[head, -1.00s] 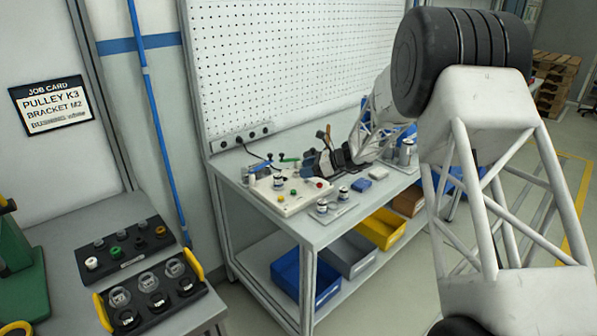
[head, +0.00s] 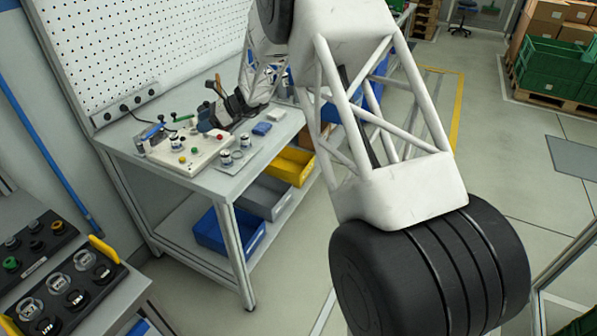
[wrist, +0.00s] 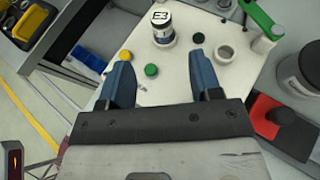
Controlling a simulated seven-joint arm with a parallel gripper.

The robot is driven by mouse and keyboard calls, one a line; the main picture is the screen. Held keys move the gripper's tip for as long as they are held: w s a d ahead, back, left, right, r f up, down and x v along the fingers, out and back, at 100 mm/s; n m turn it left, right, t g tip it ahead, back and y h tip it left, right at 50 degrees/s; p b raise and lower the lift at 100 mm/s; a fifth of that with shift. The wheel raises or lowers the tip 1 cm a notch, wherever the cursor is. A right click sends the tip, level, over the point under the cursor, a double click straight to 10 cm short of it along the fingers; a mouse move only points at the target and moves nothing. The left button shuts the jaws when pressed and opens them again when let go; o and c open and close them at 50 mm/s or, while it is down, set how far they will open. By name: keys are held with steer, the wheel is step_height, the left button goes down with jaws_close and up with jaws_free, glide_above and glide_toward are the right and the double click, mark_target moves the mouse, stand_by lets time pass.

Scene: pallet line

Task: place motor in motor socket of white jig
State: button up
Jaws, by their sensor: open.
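The white jig (head: 205,157) lies on the grey workbench, and its surface fills the upper middle of the wrist view (wrist: 180,84). A short cylinder with a white top marked E3 (wrist: 161,30), which looks like the motor, stands upright on the jig. I cannot tell whether it is fully seated. An empty round socket (wrist: 225,54) shows to its right. My gripper (wrist: 160,60) is open, its blue fingers apart with nothing between them, short of the E3 cylinder.
Green (wrist: 150,70) and yellow (wrist: 124,55) knobs sit on the jig. A green-handled clamp (wrist: 262,20) stands by the socket, and a red block (wrist: 270,118) lies right. Small cylinders (head: 227,158) stand on a plate beside the jig. A blue block (head: 262,129) lies behind.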

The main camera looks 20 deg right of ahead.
steer(key=s+d+r+n+h, duration=0.25)
steer(key=s+r, duration=0.25)
steer(key=s, duration=0.5)
steer(key=s+d+r+n+g+h, duration=0.1)
steer(key=s+d+r+n+h, duration=0.25)
steer(key=s, duration=0.65)
steer(key=s+d+r+n+h, duration=0.1)
steer(key=s+d+r+n, duration=0.25)
steer(key=s+r, duration=0.5)
steer(key=s+d+n+h, duration=0.2)
steer(key=s+d+n, duration=0.1)
steer(key=s, duration=0.7)
steer(key=s+d+f+n+t+h, duration=0.1)
steer(key=s+d+n+h, duration=0.1)
steer(key=s, duration=0.8)
steer(key=s+d+f+n+t+h, duration=0.1)
steer(key=s+d+n, duration=0.3)
steer(key=s, duration=0.6)
steer(key=shift+s+d+f+n+h, duration=0.15)
steer(key=shift+s+d+n+h, duration=0.25)
steer(key=shift+d+h, duration=0.4)
steer(key=shift+c, duration=0.3)
